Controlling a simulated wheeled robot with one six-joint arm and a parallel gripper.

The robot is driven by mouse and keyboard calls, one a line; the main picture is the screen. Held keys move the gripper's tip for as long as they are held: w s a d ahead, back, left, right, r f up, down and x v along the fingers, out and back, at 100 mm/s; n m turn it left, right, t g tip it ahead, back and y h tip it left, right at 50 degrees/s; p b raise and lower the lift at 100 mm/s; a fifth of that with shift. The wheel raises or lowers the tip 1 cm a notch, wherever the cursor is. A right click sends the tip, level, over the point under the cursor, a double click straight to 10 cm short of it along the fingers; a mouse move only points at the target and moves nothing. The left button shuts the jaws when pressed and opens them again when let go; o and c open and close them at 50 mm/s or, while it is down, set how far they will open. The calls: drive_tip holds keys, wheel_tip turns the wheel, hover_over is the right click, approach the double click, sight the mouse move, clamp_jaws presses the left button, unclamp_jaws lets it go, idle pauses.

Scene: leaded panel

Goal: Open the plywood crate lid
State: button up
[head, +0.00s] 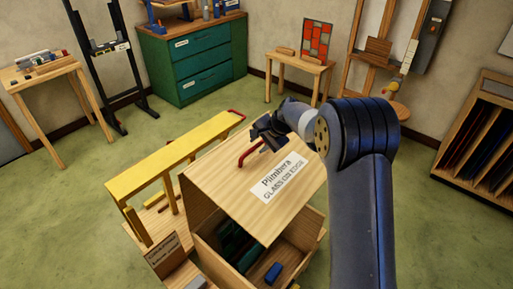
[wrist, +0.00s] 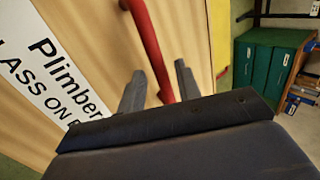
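The plywood crate (head: 210,240) stands in front of me. Its plywood lid (head: 222,178) is tilted, and part of the inside shows below the lid's near edge. The lid bears a white label (head: 278,178), seen also in the wrist view (wrist: 50,75). A red handle (head: 250,154) sits on the lid's upper part. My gripper (head: 262,138) is at the handle's upper right end. In the wrist view, my gripper's dark fingers (wrist: 159,85) are apart, with the red handle (wrist: 147,40) running between them. A gap shows beside the right finger; firm contact is not visible.
A yellow bench-like piece (head: 160,160) stands close left of the crate. A blue block (head: 273,272) and dark sheets (head: 235,248) are inside the crate. A green drawer cabinet (head: 195,60) and a small table (head: 300,65) stand behind. Green floor is free at left and right.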

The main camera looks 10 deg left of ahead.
drive_tip(key=b+v, duration=0.1)
drive_tip(key=v, duration=0.7)
drive_tip(key=shift+b, duration=0.35)
drive_tip(key=p+x, duration=0.3)
drive_tip(key=x, duration=0.8)
drive_tip(key=shift+s+d+f+b, duration=0.15)
drive_tip(key=shift+d+f+b, duration=0.05)
drive_tip(key=shift+d+b, duration=0.1)
drive_tip(key=shift+s+d, duration=0.15)
drive_tip(key=shift+r, duration=0.1)
